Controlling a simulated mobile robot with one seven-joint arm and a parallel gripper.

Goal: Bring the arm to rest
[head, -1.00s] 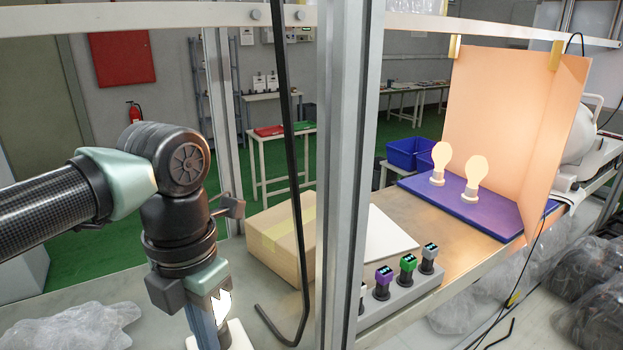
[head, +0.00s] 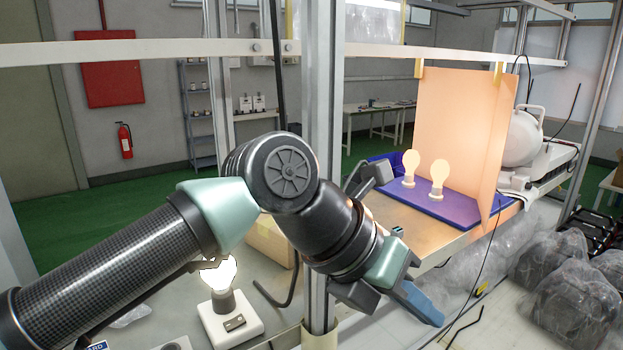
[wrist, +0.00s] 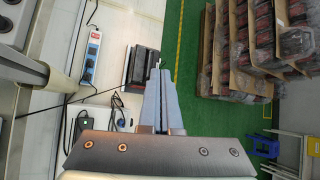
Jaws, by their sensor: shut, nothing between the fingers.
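My arm (head: 130,265) reaches from the lower left across the front of the bench, with its wrist bent down to the right. My gripper (head: 430,312) is at the lower middle right of the head view, pointing down and right, in front of the bench edge. In the wrist view my gripper (wrist: 160,78) shows its two grey-blue fingers together with nothing between them. The gripper touches nothing that I can see.
A metal post (head: 320,90) stands just behind my arm. A lit bulb on a white base (head: 228,325) is beside the forearm. Two lit bulbs stand on a blue board (head: 460,211) by an orange panel (head: 455,130). Plastic-wrapped bundles (head: 560,275) lie right.

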